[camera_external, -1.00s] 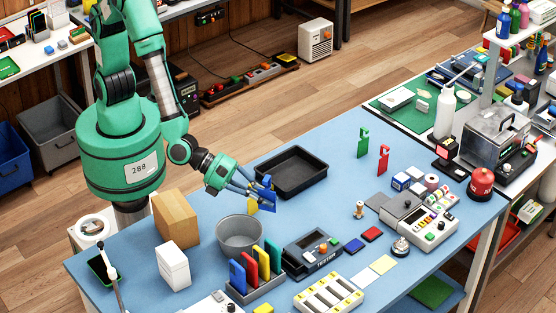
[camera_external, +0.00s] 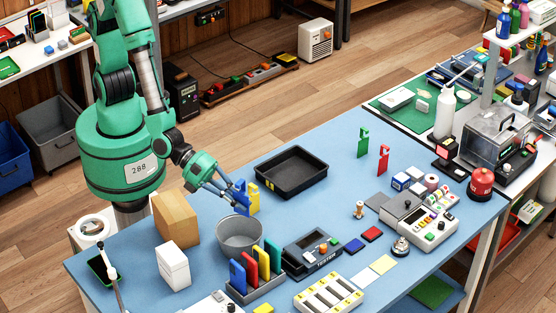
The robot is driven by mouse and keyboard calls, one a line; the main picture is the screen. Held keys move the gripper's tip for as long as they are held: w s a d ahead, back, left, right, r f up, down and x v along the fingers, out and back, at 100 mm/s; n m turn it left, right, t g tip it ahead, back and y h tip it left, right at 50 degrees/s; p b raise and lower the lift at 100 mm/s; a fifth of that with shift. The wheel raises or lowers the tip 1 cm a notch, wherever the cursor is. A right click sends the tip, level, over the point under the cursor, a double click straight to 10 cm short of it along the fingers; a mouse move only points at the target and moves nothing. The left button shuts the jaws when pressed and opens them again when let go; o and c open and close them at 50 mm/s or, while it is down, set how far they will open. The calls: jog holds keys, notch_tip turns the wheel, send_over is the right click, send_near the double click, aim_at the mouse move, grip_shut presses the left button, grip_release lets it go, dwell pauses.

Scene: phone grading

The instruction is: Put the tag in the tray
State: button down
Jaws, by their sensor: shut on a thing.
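My gripper (camera_external: 239,203) is shut on a small blue tag (camera_external: 240,190), just behind the grey bowl in the picture. Its fingers partly cover the tag, and I cannot tell its exact height. A yellow tag (camera_external: 254,197) shows upright just right of the blue one; I cannot tell if they touch. The black tray (camera_external: 291,187) lies to the right and farther back, and looks empty. A green tag (camera_external: 363,142) and a red tag (camera_external: 383,159) stand upright on the table, right of the tray.
The grey bowl (camera_external: 240,236) stands just in front of my gripper. A rack with coloured plates (camera_external: 262,268) and a dark tester (camera_external: 313,252) are nearer the front. Boxes (camera_external: 176,219) stand to the left. The blue table (camera_external: 335,197) is clear right of the tray.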

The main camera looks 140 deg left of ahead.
aim_at(241, 191)
jog(key=shift+r, duration=0.15)
notch_tip(241, 191, up, 5)
jog(key=shift+a+r, duration=0.1)
jog(key=s+a+n+g+y+p, duration=0.25)
jog(key=s+a+n+y, duration=0.25)
jog(key=s+a, duration=1.05)
jog(key=s+a+n+g+y, duration=0.2)
jog(key=s+a+n+g, duration=0.1)
jog(key=s+a, duration=0.55)
jog(key=s+a+n+g+y, duration=0.15)
jog(key=s+a, duration=0.35)
jog(key=s, duration=0.6)
jog(key=shift+n+g, duration=0.25)
jog(key=shift+g, duration=0.05)
jog(key=shift+s+a+f+p, duration=0.1)
jog(key=shift+f+p, duration=0.15)
jog(key=shift+f, duration=5.05)
jog(key=shift+s+f+p, duration=0.1)
jog(key=shift+f+p, duration=0.1)
jog(key=shift+f, duration=5.1)
jog(key=shift+w+a, duration=0.1)
jog(key=shift+w, duration=0.1)
